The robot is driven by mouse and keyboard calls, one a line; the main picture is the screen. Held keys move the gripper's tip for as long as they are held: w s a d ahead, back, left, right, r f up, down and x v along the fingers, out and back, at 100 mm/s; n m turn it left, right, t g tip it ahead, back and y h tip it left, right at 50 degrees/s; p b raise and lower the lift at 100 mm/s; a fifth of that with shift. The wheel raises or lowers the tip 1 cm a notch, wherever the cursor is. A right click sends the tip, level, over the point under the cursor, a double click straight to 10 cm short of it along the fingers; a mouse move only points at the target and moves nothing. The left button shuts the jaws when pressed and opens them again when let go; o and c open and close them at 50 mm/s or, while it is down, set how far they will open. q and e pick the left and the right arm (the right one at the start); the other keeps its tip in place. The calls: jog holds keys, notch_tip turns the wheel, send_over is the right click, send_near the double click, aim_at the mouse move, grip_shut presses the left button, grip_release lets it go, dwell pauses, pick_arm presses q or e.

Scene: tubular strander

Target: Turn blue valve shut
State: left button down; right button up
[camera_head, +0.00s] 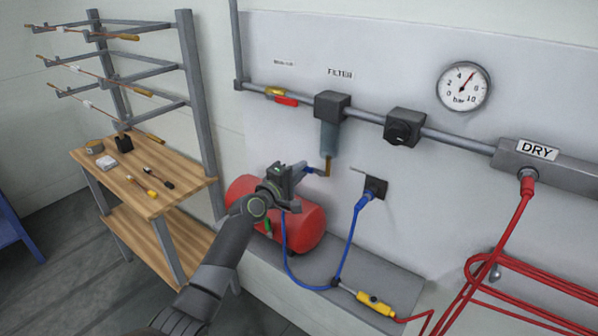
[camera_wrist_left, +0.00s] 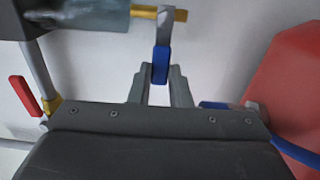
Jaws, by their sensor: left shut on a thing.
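The blue valve handle (camera_head: 312,170) sticks out to the left from the short brass drain pipe (camera_head: 327,166) under the filter (camera_head: 329,135). In the left wrist view the blue grip (camera_wrist_left: 160,66) hangs on a grey metal lever that stands across the brass pipe (camera_wrist_left: 181,15). My left gripper (camera_head: 301,173) reaches the handle from the lower left. Its two fingers (camera_wrist_left: 160,78) are shut on the blue grip, one on each side. The lower end of the grip is between the fingers. My right gripper is not in view.
A red tank (camera_head: 305,228) stands below and behind my left gripper. A blue hose (camera_head: 346,240) loops from there up to a black wall fitting (camera_head: 375,187). A red-handled valve (camera_head: 287,101) sits on the pipe above. Red hoses (camera_head: 500,250) hang at the right.

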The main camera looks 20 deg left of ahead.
pick_arm(q)
jog(key=shift+f, duration=0.1)
jog(key=c, duration=1.3)
grip_release()
jog(key=shift+s, duration=0.1)
jog(key=shift+c, duration=0.2)
jog(key=shift+f, duration=0.1)
